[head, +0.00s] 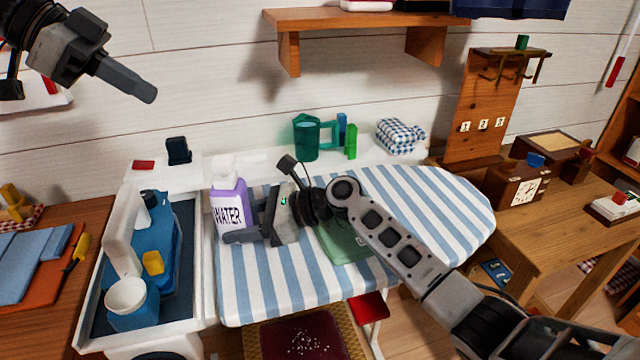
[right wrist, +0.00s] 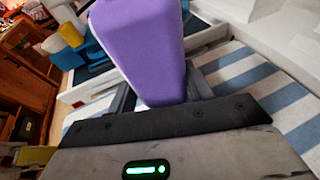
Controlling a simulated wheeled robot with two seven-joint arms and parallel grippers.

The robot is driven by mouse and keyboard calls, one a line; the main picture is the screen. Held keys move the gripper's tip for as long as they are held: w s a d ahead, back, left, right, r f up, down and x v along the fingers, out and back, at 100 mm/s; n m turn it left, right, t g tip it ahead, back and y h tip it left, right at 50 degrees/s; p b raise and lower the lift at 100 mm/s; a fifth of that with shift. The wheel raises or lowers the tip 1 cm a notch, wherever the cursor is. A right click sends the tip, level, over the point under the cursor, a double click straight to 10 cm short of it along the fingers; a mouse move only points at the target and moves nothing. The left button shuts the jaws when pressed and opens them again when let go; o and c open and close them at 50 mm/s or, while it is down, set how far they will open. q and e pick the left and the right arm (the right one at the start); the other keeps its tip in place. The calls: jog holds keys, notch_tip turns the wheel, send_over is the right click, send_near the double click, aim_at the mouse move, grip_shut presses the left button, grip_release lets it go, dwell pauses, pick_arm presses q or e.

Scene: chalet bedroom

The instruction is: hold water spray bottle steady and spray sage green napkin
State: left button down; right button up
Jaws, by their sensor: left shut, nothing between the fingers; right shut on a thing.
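The water spray bottle (head: 229,202) is purple with a white top and a WATER label. It stands upright at the left end of the striped ironing board (head: 440,205). My right gripper (head: 232,236) is shut on its lower part; the purple body also fills the upper middle of the right wrist view (right wrist: 138,45). The sage green napkin (head: 343,243) lies folded on the board, right of the bottle, partly hidden under my right arm. My left gripper (head: 148,92) is shut and empty, raised at the upper left, well away from the bottle and napkin.
Behind the board are a green cup (head: 305,140) and a checked cloth (head: 400,135). The board's right end is clear.

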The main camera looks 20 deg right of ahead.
jog(key=shift+f, duration=0.15)
jog(key=o, duration=0.8)
jog(key=shift+o, duration=0.2)
jog(key=shift+d, duration=0.1)
